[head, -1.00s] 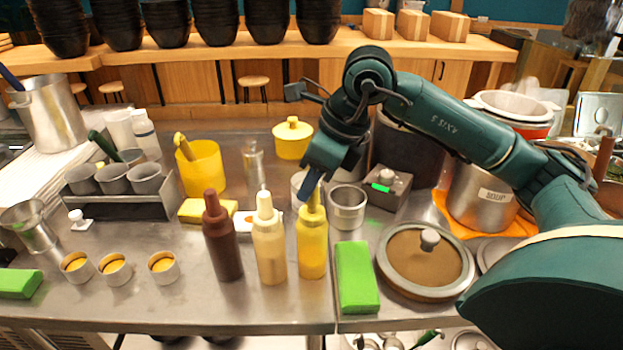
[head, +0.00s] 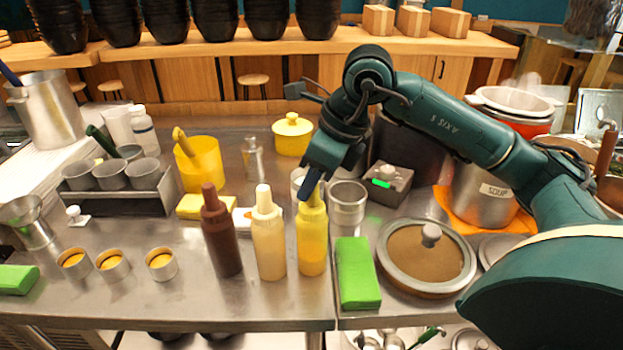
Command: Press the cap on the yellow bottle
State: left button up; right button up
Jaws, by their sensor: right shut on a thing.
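The yellow bottle (head: 312,243) stands upright on the steel counter, at the right end of a row of three squeeze bottles. My right gripper (head: 309,192) points down from above, its fingers at the top of the yellow bottle. It is shut on the bottle's cap, which the fingers mostly hide. The cap seems to sit on the bottle's neck; I cannot tell how tightly. My left gripper is not in the view.
A cream bottle (head: 268,240) and a brown bottle (head: 221,238) stand close to the left. A green block (head: 357,273) and a lidded pan (head: 408,288) lie to the right. A steel cup (head: 347,204) stands just behind. Small orange-filled cups (head: 112,265) stand at the left.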

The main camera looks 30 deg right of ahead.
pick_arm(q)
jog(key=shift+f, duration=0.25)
pick_arm(e)
jog(key=shift+f, duration=0.2)
jog(key=o, duration=1.2)
jog(key=shift+o, duration=0.2)
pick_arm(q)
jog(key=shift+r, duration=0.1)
pick_arm(e)
jog(key=shift+r+p, duration=1.8)
jog(key=shift+r, duration=0.75)
jog(key=shift+r+p, duration=0.6)
jog(key=shift+r, duration=0.15)
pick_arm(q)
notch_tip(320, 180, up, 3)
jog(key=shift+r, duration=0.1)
